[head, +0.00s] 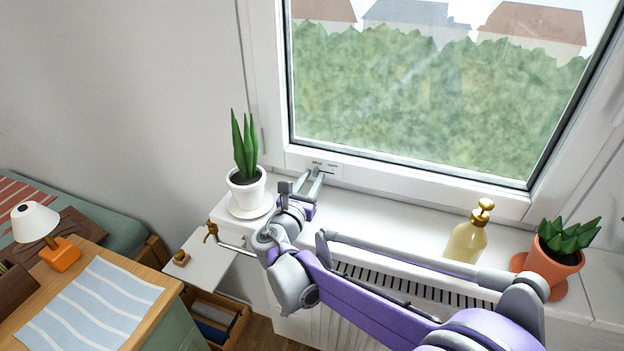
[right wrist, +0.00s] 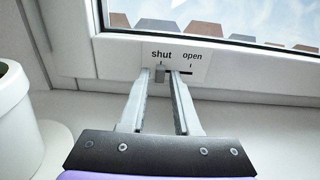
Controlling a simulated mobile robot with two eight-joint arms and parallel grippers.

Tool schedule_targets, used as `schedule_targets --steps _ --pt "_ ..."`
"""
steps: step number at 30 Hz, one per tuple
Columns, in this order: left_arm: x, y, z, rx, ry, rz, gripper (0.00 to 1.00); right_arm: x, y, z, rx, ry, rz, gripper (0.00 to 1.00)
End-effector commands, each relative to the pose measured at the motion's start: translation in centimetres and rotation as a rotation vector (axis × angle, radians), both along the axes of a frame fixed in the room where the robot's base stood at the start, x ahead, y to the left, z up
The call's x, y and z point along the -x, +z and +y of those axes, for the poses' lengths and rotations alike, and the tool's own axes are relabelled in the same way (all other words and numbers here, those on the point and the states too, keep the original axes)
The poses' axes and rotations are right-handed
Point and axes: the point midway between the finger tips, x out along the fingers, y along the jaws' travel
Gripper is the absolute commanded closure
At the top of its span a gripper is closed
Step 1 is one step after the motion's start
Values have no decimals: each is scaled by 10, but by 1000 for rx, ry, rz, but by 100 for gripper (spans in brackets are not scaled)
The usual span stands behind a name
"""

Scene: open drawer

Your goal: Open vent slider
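The vent slider (right wrist: 160,73) is a small grey knob on a white plate (right wrist: 188,60) at the bottom of the window frame. The plate is marked "shut" on the left and "open" on the right, with a dark slot at the right. The knob stands under "shut". My right gripper (right wrist: 167,76) has its two fingers apart, one on each side of the knob; I cannot tell whether either touches it. In the head view my right gripper (head: 316,172) reaches over the sill to the plate (head: 324,167). My left gripper is not in view.
A snake plant in a white pot (head: 247,190) stands close left of my right gripper; the pot also shows in the right wrist view (right wrist: 18,125). A soap bottle (head: 467,240) and a terracotta-potted plant (head: 555,260) stand on the sill (head: 385,212) to the right.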

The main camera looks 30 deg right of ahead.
Motion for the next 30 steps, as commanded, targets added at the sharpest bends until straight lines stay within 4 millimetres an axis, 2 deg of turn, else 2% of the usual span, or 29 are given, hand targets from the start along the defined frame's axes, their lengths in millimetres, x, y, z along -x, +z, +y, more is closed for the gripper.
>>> schedule_targets --steps 1,4,5,30 --pt "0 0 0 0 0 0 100 0 0 0 0 0 0 80" --pt "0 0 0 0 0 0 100 0 0 0 0 0 0 98" --pt "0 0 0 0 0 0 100 0 0 0 0 0 0 100" --pt "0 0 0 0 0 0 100 0 0 0 0 0 0 100"
